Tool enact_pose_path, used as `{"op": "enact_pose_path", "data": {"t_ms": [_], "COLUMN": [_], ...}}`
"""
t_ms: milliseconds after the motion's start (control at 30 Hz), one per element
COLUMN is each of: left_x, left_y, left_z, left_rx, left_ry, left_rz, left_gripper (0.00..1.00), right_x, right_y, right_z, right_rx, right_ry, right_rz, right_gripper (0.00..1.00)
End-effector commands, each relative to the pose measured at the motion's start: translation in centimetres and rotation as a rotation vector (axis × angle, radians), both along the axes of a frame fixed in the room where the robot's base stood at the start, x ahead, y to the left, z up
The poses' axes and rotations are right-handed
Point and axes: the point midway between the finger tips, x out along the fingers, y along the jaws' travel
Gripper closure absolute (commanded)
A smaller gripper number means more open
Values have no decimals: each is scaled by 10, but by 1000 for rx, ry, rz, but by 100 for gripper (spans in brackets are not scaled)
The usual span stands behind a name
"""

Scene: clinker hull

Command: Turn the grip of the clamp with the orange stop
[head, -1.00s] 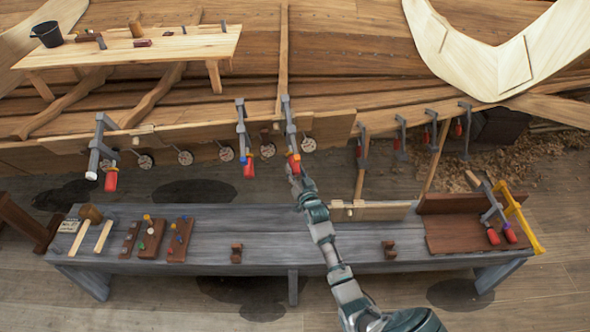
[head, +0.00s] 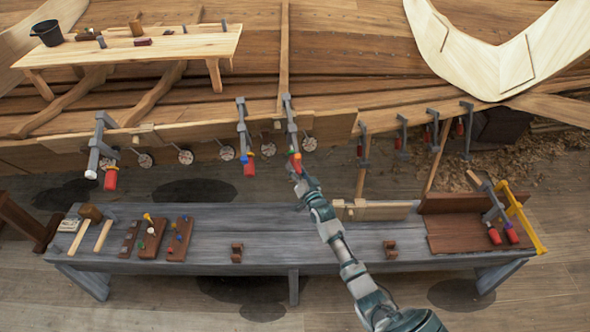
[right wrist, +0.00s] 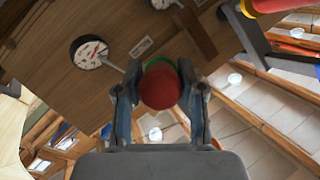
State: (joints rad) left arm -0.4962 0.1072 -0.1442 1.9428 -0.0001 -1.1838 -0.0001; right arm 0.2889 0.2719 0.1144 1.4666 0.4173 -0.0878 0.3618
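Several bar clamps with red grips hang along the hull's lower plank. My right gripper (head: 296,176) is at the low end of one clamp (head: 291,125) near the middle, and its red grip (head: 295,160) shows just above the fingers. In the right wrist view, the round red end of the grip (right wrist: 160,86) lies between the two fingers of my right gripper (right wrist: 160,92), which are drawn in close on both sides. A green rim (right wrist: 185,70) shows behind it. I cannot make out an orange stop on this clamp. My left gripper is out of view.
A neighbouring clamp (head: 243,130) with a blue stop hangs to the left. A grey bench (head: 290,240) stands below my arm, with mallets, wooden blocks and more clamps at its ends. Round dials (right wrist: 90,52) sit on the plank close to the gripper.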

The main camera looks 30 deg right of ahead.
Motion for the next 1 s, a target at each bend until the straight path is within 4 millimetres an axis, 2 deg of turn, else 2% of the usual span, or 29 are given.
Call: {"op": "enact_pose_path", "data": {"t_ms": [33,100,467,567,800,1000], "left_x": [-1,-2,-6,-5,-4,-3], "left_y": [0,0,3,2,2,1], "left_z": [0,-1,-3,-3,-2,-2], "left_rx": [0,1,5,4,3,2], "left_ry": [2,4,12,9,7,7], "left_rz": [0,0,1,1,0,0], "left_gripper": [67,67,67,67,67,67], "right_x": [0,0,-5,-18,-72,-106], "right_y": [-1,-1,0,2,8,12], "right_z": [0,0,-2,-3,-8,-10], "right_rx": [0,0,0,0,1,1], "right_ry": [-1,-1,1,3,4,3], "right_rz": [-2,-2,0,1,-1,-2], "right_gripper": [49,36,36,36,36,36]}}
